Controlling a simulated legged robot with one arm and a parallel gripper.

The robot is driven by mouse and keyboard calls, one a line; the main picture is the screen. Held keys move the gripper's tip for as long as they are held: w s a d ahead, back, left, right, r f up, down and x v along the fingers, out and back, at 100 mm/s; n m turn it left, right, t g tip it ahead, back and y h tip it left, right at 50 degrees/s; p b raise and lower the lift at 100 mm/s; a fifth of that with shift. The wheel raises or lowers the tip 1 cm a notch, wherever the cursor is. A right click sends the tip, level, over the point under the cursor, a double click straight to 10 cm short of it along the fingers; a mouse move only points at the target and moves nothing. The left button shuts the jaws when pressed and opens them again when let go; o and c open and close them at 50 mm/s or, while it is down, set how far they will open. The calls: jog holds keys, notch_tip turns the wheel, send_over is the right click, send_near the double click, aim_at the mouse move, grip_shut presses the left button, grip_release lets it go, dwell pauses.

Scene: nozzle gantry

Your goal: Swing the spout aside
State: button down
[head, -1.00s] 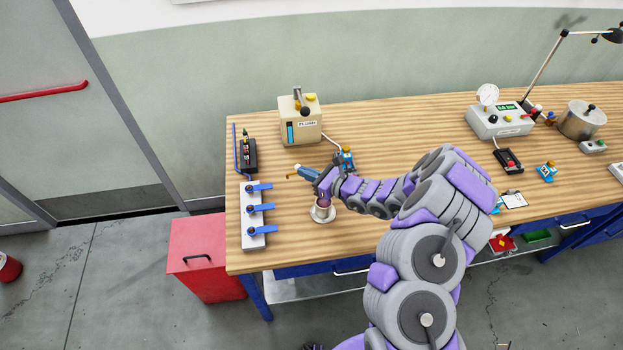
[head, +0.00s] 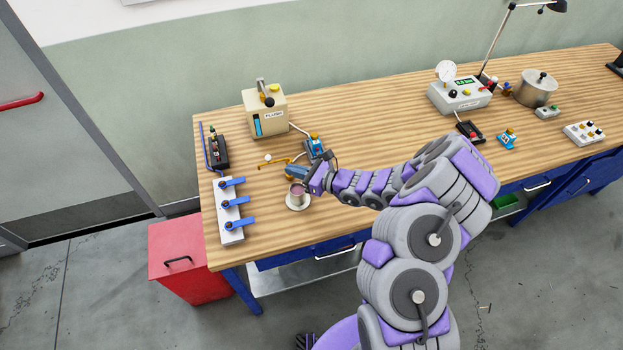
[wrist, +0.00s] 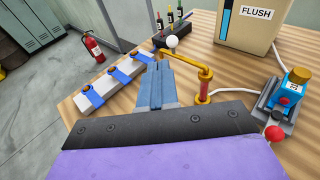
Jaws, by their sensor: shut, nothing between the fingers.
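The spout (head: 281,159) is a thin brass-yellow bent pipe over the bench, left of a blue valve block. In the wrist view the spout (wrist: 190,50) runs from an upright post with a red section (wrist: 204,88) toward a white ball (wrist: 172,42). My gripper (wrist: 160,66) has its blue fingers together with nothing held. Its tips are just left of the post and near the pipe's outer end; I cannot tell whether they touch. In the head view my gripper (head: 288,169) is on the near side of the spout. A cup on a white saucer (head: 297,204) stands just below it.
The flush box (head: 264,110) stands behind. The blue valve block (head: 315,147) is to the right, with a red ball knob (wrist: 274,133). A white strip with blue levers (head: 231,211) and a black bottle rack (head: 218,150) are left. Bare bench lies between.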

jog(key=s+v, duration=0.1)
jog(key=v, duration=0.5)
jog(key=shift+s+p, duration=0.3)
jog(key=shift+a, duration=0.1)
